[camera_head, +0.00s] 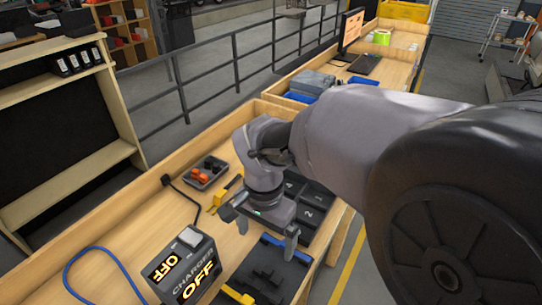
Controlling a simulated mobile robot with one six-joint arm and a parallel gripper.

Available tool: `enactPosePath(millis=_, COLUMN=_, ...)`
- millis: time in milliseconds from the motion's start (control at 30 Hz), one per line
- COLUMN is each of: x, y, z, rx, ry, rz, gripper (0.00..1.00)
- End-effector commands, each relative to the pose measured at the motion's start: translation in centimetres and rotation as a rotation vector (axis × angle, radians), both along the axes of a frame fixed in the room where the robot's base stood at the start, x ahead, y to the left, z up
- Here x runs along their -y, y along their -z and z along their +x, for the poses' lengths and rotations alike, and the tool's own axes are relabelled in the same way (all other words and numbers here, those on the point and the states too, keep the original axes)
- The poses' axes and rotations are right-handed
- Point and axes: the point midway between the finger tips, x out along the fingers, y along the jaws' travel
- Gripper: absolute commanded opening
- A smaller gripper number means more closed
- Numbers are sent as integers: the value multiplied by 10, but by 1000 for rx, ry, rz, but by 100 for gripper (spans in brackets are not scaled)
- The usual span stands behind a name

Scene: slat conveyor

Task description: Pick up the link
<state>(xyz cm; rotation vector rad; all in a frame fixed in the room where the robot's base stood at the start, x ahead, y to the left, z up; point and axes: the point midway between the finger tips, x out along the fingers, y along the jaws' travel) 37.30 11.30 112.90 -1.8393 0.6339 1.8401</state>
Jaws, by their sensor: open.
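My gripper (267,243) points down over the workbench, its two fingers apart with nothing visible between them. Below and just in front of it lies a dark tray (240,270) with small black parts on it. A black piece (266,277) on this tray may be the link, but dark on dark I cannot tell its shape for sure. My gripper is above the tray's far side and appears apart from the piece. My wrist and arm hide part of the bench behind.
A charger box (184,268) reading OFF stands left of the tray, with a blue cable (88,250) beside it. A grey bin (205,172) with orange parts, a yellow tool (224,193) and a numbered black case (313,198) lie further back. The bench has raised wooden edges.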

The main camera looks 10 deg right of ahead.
Motion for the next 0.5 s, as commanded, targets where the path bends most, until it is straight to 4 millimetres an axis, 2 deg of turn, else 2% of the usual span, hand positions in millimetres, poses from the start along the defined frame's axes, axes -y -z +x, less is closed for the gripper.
enactPosePath(millis=33, x=1, y=24, z=-1, rx=-5, ry=1, rz=-1, gripper=95)
enactPosePath(millis=200, x=1, y=72, z=-1, rx=-3, ry=0, rz=0, gripper=95)
enactPosePath(millis=400, x=2, y=96, z=-1, rx=0, ry=0, rz=1, gripper=95)
enactPosePath(millis=500, x=6, y=119, z=-2, rx=-2, ry=1, rz=0, gripper=95)
